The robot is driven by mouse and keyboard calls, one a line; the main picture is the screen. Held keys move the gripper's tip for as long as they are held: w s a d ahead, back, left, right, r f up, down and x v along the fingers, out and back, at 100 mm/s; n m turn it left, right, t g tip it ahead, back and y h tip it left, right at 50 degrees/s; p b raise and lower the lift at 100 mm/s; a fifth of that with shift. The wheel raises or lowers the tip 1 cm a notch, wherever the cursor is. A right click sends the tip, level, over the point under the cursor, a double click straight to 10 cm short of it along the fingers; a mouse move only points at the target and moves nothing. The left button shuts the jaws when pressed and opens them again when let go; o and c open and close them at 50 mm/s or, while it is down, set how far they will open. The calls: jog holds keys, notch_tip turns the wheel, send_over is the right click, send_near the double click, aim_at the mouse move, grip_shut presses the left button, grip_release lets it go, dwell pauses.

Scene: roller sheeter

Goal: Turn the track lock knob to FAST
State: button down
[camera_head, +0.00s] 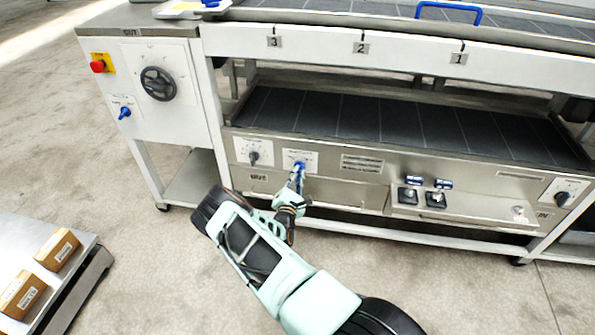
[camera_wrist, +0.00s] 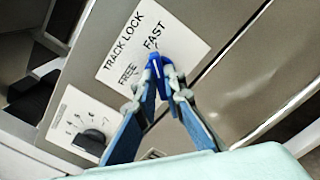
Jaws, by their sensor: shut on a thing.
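The track lock knob (camera_head: 300,165) is a small blue handle on a white label on the machine's lower front panel. In the wrist view the blue knob (camera_wrist: 154,64) shows at the lower edge of the white TRACK LOCK label (camera_wrist: 127,40), with the words FREE and FAST beside it. My gripper (camera_wrist: 161,76) is shut on the knob, its blue-tipped fingers meeting around it from either side. In the head view my gripper (camera_head: 298,176) reaches the panel from below. The fingers partly cover the knob, so its exact pointing is hard to tell.
A black dial (camera_head: 253,158) on a numbered label sits just left of the knob; it also shows in the wrist view (camera_wrist: 90,142). Black switches (camera_head: 408,196) are to the right. A handwheel (camera_head: 158,83) and red button (camera_head: 98,66) are at upper left. Open floor lies below.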

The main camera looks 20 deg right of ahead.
jog(key=shift+m, duration=0.6)
jog(key=shift+p, duration=0.3)
jog(key=c, duration=2)
grip_release()
jog(key=v, duration=1.2)
